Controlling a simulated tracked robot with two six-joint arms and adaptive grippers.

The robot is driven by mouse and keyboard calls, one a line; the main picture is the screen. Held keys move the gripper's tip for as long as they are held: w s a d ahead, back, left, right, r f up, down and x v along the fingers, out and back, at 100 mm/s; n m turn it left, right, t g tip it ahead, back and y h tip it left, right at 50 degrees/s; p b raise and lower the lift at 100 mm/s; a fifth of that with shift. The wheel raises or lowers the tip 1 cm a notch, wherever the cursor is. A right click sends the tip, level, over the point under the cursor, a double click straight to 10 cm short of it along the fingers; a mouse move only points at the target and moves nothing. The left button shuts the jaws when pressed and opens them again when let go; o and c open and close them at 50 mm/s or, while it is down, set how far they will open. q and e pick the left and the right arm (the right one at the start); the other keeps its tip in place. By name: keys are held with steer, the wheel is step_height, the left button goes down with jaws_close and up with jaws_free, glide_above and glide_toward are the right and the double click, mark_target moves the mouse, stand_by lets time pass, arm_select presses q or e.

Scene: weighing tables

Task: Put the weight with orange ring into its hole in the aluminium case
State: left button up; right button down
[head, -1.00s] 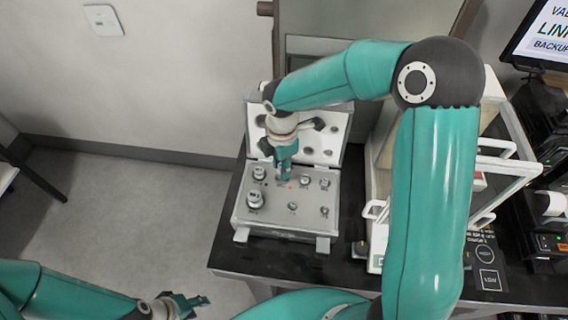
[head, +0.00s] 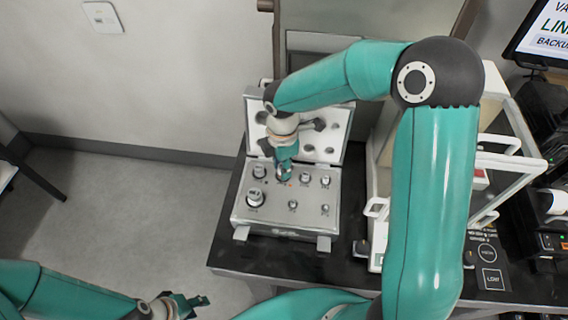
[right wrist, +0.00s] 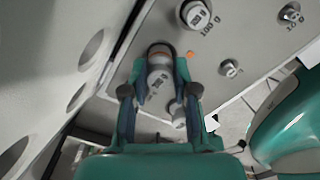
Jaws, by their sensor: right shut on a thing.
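The aluminium case (head: 238,217) lies open on the black table, its lid leaning back. My right gripper (head: 284,176) points down over the back row of the case. In the right wrist view, my right gripper (right wrist: 158,100) is shut on a silver weight (right wrist: 157,78), which is between the fingers at the panel. My left gripper (head: 190,303) is empty, apart from the case at the lower left, and looks open.
Other silver weights stand in the panel: a large one (head: 255,197), one at the back left (head: 259,172), the 100 g one (right wrist: 198,15) and the 10 g one (right wrist: 290,13). The glass-sided balance (head: 490,160) stands right of the case, partly behind my right arm.

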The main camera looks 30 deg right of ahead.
steer(key=shift+f+b, duration=0.5)
steer(key=shift+f, duration=0.2)
steer(key=shift+f, duration=0.1)
steer(key=c, duration=0.8)
jaws_free()
step_height(320, 180, up, 12)
steer(key=shift+f, duration=0.1)
